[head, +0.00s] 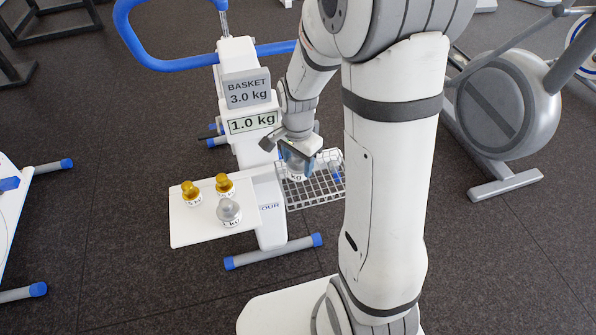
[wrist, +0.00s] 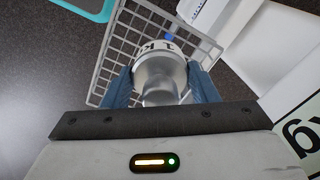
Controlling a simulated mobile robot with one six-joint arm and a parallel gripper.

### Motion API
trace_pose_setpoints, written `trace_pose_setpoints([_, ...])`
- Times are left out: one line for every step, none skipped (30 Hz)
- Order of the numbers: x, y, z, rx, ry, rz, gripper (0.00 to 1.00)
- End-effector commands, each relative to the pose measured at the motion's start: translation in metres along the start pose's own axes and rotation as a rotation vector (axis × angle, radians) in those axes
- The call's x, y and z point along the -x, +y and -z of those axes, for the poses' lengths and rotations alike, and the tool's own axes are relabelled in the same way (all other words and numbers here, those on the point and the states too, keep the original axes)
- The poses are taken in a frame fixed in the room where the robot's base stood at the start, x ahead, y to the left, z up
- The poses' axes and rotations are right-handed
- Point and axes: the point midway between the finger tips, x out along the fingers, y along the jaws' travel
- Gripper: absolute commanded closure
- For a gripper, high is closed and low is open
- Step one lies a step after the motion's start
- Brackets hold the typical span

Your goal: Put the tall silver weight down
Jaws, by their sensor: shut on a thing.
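My gripper (head: 292,148) is shut on a silver weight (head: 298,167). In the wrist view the weight (wrist: 160,72) sits between the two blue fingers of my gripper (wrist: 160,84), its marking partly visible. The weight is over the wire basket (head: 318,195), at the basket's left part in the head view. The basket's mesh (wrist: 110,62) shows around and beyond the weight in the wrist view. I cannot tell whether the weight touches the basket floor. Another silver weight (head: 229,212) stands on the white shelf (head: 190,232).
Two gold-topped weights (head: 191,194) (head: 224,186) stand on the shelf left of the basket. A grey sign (head: 247,90) reads "BASKET 3.0 kg"; a display (head: 252,123) below it reads 1.0 kg. Blue handlebars (head: 165,63) rise behind. A grey flywheel housing (head: 508,105) stands at right.

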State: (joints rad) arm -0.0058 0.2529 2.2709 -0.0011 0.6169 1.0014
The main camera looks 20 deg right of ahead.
Motion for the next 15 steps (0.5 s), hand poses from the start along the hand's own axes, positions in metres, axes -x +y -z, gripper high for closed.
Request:
trace_pose_setpoints([-0.002,0.000,0.000,0.000,0.000,0.000,1.00])
trace_pose_setpoints([-0.003,0.000,0.000,0.000,0.000,0.001,1.00])
trace_pose_setpoints([-0.005,0.000,0.000,-0.001,0.001,0.001,1.00])
trace_pose_setpoints([-0.007,0.000,0.000,-0.001,0.001,0.001,1.00])
trace_pose_setpoints([-0.010,0.000,0.000,-0.001,0.000,0.000,1.00])
trace_pose_setpoints([-0.015,0.001,0.000,-0.001,-0.001,-0.002,1.00])
trace_pose_setpoints([-0.020,0.001,0.000,-0.001,-0.001,-0.002,1.00])
trace_pose_setpoints([-0.024,0.001,0.000,-0.001,-0.001,-0.001,1.00])
trace_pose_setpoints([-0.029,0.001,0.000,-0.001,-0.002,-0.002,1.00])
trace_pose_setpoints([-0.033,0.000,0.000,-0.001,-0.001,-0.001,1.00])
trace_pose_setpoints([-0.036,0.000,0.001,-0.001,-0.001,-0.001,1.00])
trace_pose_setpoints([-0.040,0.000,0.001,-0.001,0.000,-0.001,1.00])
trace_pose_setpoints([-0.042,0.000,0.001,-0.001,0.000,0.000,1.00])
trace_pose_setpoints([-0.043,0.000,0.001,-0.001,0.001,0.001,1.00])
trace_pose_setpoints([-0.044,0.000,0.001,-0.001,0.001,0.001,1.00])
